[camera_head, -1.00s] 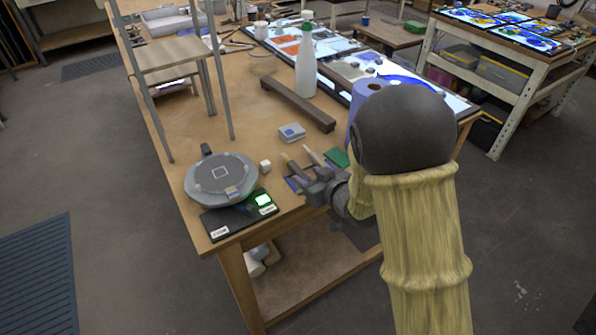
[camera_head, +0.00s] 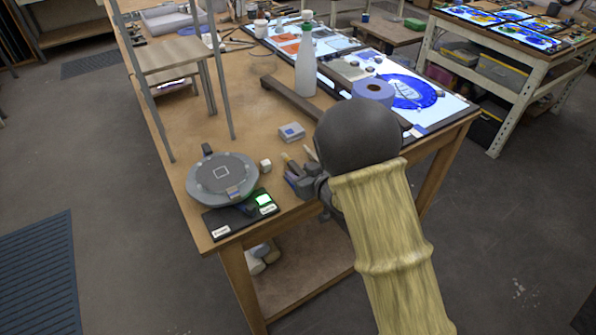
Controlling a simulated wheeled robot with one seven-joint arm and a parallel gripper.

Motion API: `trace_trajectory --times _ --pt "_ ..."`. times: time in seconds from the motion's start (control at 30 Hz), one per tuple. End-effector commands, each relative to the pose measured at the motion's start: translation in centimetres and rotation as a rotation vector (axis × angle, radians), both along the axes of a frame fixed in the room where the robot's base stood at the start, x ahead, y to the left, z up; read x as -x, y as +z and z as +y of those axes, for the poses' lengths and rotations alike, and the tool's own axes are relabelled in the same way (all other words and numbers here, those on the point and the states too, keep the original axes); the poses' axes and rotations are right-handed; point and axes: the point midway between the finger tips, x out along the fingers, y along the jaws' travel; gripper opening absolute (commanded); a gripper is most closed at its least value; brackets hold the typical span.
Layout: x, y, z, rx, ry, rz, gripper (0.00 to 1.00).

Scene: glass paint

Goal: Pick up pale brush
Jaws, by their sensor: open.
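A pale, thin handle (camera_head: 310,151), likely the pale brush, shows just past my gripper, near the front edge of the wooden table (camera_head: 245,120). Its lower part is hidden behind my gripper and arm. A tan handle (camera_head: 289,162) lies to its left, close to my fingers. My gripper (camera_head: 298,180) is open, low over the table edge at these handles, seen from behind. I cannot tell whether a finger touches either handle. No held thing shows.
A round grey turntable (camera_head: 221,174) and a black scale (camera_head: 238,217) with a green display stand left of my gripper.

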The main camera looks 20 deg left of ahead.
Motion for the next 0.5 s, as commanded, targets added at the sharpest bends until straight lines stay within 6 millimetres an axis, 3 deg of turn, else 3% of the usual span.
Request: trace_trajectory --times 0.23,0.43,0.5 --pt "0.02 0.01 -0.01 0.000 0.000 0.000 0.43" --pt "0.02 0.01 -0.01 0.000 0.000 0.000 0.04" --pt "0.02 0.01 -0.01 0.000 0.000 0.000 0.00"
